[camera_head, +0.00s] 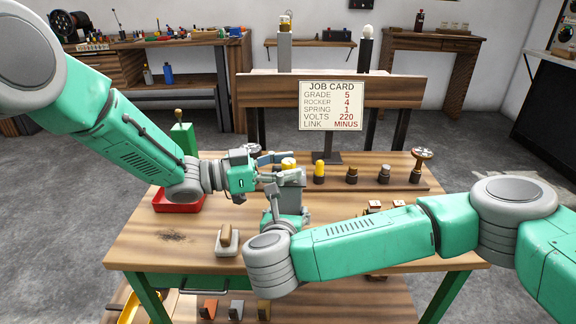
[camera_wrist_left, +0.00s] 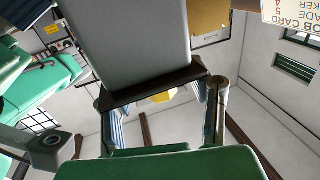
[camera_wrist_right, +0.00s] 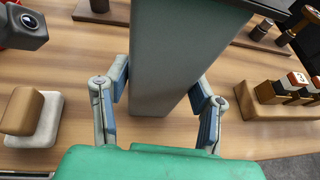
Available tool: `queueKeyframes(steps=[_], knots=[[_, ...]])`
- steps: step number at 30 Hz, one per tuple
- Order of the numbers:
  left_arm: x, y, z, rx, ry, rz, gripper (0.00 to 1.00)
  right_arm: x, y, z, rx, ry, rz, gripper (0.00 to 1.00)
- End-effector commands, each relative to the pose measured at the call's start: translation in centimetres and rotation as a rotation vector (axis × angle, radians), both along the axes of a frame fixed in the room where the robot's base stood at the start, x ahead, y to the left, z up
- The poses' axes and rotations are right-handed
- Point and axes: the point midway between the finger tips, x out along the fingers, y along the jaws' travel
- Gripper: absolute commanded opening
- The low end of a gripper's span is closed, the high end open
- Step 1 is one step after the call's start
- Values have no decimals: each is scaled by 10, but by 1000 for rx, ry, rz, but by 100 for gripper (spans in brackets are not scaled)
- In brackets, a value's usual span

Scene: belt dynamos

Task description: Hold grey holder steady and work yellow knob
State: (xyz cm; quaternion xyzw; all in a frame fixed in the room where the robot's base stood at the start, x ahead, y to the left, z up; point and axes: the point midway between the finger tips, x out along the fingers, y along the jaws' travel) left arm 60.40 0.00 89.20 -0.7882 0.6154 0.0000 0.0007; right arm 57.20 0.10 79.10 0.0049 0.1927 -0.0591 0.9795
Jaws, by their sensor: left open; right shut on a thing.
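The grey holder (camera_head: 291,178) stands upright at the middle of the workbench, with a yellow knob (camera_head: 288,162) on its top. My left gripper (camera_head: 275,167) is open beside the holder's top, its fingers near the yellow knob. In the left wrist view the holder (camera_wrist_left: 130,45) looms large and a little of the yellow knob (camera_wrist_left: 160,97) shows between the fingers. My right gripper (camera_wrist_right: 160,95) is shut on the holder's grey body (camera_wrist_right: 165,55), below the left gripper. In the head view my right arm hides the holder's lower part.
A rail behind bears another yellow piece (camera_head: 319,170) and several dark knobs (camera_head: 352,173). A job card (camera_head: 331,105) stands behind it.

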Motion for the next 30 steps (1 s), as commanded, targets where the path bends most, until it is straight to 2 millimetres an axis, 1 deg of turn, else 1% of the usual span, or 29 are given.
queueKeyframes(steps=[1,6,7,8,9,10,11,16,19,30], knots=[[0,0,0,0,0,0,46,-1,0,-4,-1,7,0,0],[0,0,0,0,0,0,46,-1,-1,-4,-1,7,0,0],[0,0,0,0,0,0,39,-1,-1,-4,-1,7,0,0],[0,0,0,0,0,0,28,-1,-1,-4,-1,7,0,0],[0,0,0,-1,0,0,14,-1,-1,-4,-1,7,0,0],[0,0,0,-1,0,0,4,-1,-1,-4,-1,7,0,0],[0,0,0,-1,0,1,0,-1,-1,-4,-1,7,0,0],[0,0,0,-1,0,6,0,-1,-1,-4,-2,7,-1,0],[0,0,1,-4,0,42,0,-1,-1,-4,-2,7,-1,0],[1,0,2,-5,-3,338,0,-1,-1,-4,-3,7,-1,0]])
